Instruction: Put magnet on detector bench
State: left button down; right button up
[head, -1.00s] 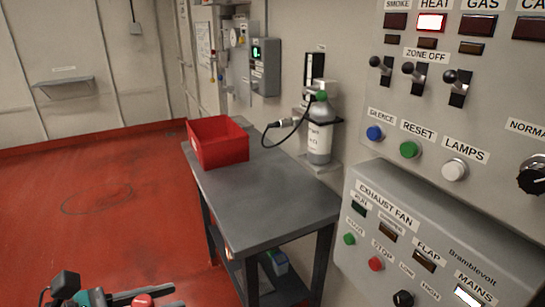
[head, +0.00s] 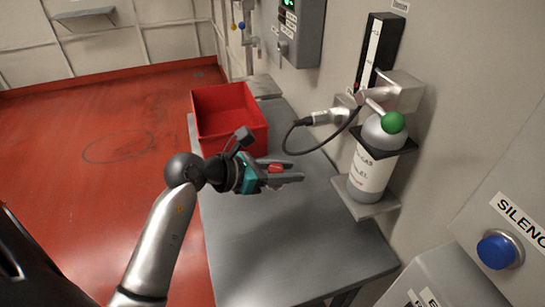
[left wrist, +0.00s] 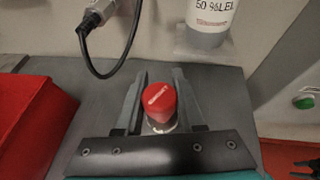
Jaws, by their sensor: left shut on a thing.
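The magnet (left wrist: 159,99) has a round red top with the word MAGNET on it. It sits between the fingers of my left gripper (head: 285,174), which is shut on it. It also shows as a small red piece (head: 275,168) in the head view. The detector bench (head: 245,235) is a grey table against the wall. My left gripper reaches over the bench top from the left, in front of the red bin. I cannot tell the exact gap between the magnet and the bench surface.
A red open bin (head: 228,116) stands on the bench's far end. A gas bottle (head: 374,160) with a green knob stands in a wall bracket at the right. A black cable (head: 292,140) hangs from a wall-mounted sensor (head: 340,111). The bench's near part is bare.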

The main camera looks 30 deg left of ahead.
aim_at(248, 215)
pick_arm(q)
jog(key=w+a+r+n+t+y+p, duration=0.2)
jog(key=w+a+r+n+y+p, duration=0.4)
jog(key=a, duration=0.3)
pick_arm(e)
notch_tip(248, 215, up, 6)
jog(key=r, duration=0.1)
pick_arm(q)
jog(key=shift+n+y, duration=0.4)
jog(key=shift+y, duration=0.3)
jog(key=f+b, duration=0.1)
jog(key=f, duration=0.4)
jog(key=f+b, duration=0.2)
jog(key=f, duration=0.3)
jog(key=w+f+b, duration=0.1)
jog(key=f+b, duration=0.1)
jog(key=f, duration=0.3)
jog(key=shift+w+a+f, duration=0.1)
jog(key=shift+f, duration=0.25)
jog(key=shift+f+b, duration=0.9)
jog(key=shift+f, duration=1.15)
pick_arm(e)
notch_tip(248, 215, down, 6)
jog(key=shift+f, duration=0.2)
pick_arm(q)
jog(key=shift+f, duration=0.1)
jog(key=c, duration=0.5)
grip_release()
pick_arm(e)
jog(key=shift+f, duration=0.1)
